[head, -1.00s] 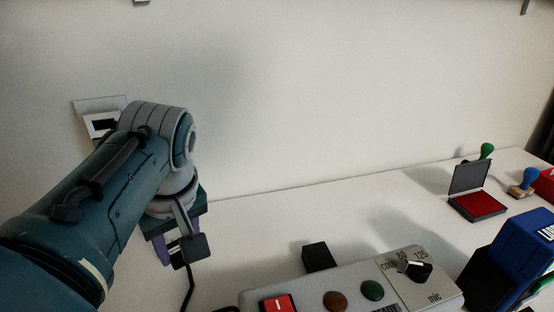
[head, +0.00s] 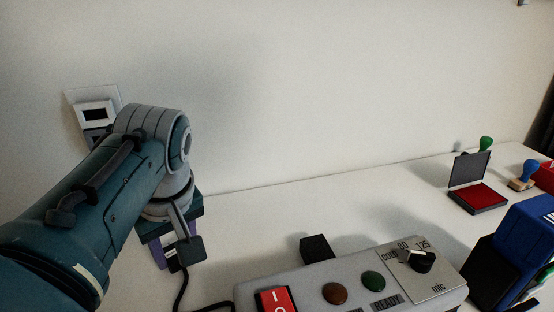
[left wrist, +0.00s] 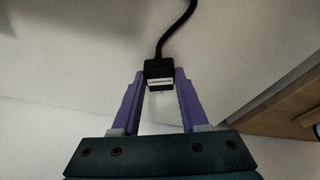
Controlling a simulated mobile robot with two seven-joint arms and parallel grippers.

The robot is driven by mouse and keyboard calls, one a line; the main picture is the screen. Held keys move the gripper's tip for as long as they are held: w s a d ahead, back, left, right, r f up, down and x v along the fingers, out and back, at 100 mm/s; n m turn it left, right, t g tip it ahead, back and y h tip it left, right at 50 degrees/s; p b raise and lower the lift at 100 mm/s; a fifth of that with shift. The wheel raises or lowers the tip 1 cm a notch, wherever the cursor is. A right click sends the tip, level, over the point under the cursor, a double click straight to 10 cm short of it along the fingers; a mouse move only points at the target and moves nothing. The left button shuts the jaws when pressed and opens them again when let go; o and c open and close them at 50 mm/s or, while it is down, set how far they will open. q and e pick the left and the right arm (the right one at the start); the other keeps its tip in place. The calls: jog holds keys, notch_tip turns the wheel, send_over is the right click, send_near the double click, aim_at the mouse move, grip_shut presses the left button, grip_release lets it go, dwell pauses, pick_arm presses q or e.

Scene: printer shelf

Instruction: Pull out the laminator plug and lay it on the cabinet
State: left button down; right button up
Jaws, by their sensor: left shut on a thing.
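The black laminator plug (left wrist: 158,70), with a white label and a black cord, is between the purple fingertips of my left gripper (left wrist: 160,78) in the left wrist view. In the head view my left gripper (head: 165,258) points down over the white cabinet top (head: 265,220), left of the laminator (head: 320,290). The plug is mostly hidden there, and its cord (head: 180,292) runs down and right. The wall socket plate (head: 97,112) is behind my arm and partly covered. I cannot tell whether the plug touches the cabinet. My right gripper is not in view.
The laminator has a red switch (head: 277,300), two round lamps and a dial (head: 422,262). A black block (head: 316,248) is behind it. An open red ink pad (head: 478,197), stamps and a blue box (head: 520,245) are at the right. The cabinet's middle back is clear.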

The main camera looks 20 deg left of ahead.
pick_arm(q)
jog(key=shift+f, duration=0.4)
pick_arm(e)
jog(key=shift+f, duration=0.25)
pick_arm(q)
jog(key=shift+c, duration=1.7)
grip_release()
jog(key=shift+r, duration=0.15)
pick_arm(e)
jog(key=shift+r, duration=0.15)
